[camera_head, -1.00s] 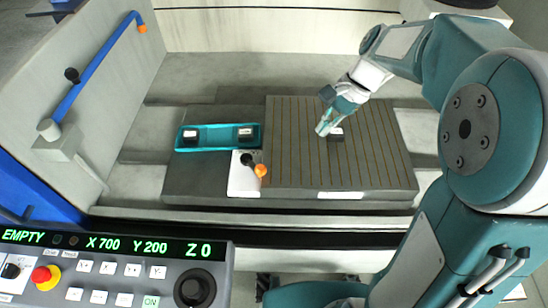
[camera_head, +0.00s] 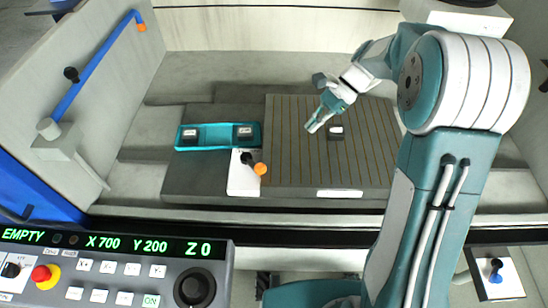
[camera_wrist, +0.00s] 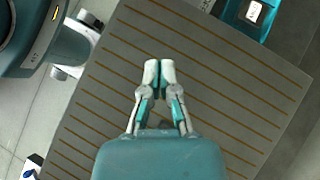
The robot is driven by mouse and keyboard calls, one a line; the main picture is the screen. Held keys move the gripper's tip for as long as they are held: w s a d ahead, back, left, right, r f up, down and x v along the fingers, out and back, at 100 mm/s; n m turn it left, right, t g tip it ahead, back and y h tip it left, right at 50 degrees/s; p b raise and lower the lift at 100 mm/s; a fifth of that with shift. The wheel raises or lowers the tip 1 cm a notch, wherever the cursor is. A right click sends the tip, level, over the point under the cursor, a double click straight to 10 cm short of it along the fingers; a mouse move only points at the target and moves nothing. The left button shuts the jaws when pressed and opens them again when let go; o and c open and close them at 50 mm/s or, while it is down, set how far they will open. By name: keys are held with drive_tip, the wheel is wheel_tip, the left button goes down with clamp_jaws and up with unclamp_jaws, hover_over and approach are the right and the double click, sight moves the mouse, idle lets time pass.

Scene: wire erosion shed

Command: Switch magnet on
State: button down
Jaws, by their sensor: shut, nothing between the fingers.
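The magnet appears to be the grey plate with brown stripes (camera_head: 290,150) in the middle of the machine bed; its stripes also show in the wrist view (camera_wrist: 220,90). At its left front corner, a white plate (camera_head: 240,185) carries a black knob (camera_head: 247,158) and an orange round end (camera_head: 260,169), probably its switch. A small dark block with a white top (camera_head: 336,132) sits on the striped plate. My gripper (camera_head: 312,127) is shut and empty above the plate, left of the block and right of the switch. In the wrist view its fingertips (camera_wrist: 159,70) are together.
A teal tray (camera_head: 218,147) with two dark blocks lies behind the switch. A blue bar (camera_head: 95,70) with a black knob stands at left. The control panel (camera_head: 120,275) reads EMPTY, X 700, Y 200, Z 0. A blue knob on a white plate (camera_head: 497,272) is at lower right.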

sight(273, 166)
drive_tip(key=x, duration=1)
drive_tip(key=s+a, duration=0.2)
drive_tip(key=a, duration=0.1)
drive_tip(key=shift+a+f, duration=0.1)
drive_tip(key=shift+a, duration=0.1)
drive_tip(key=shift+s+a, duration=0.1)
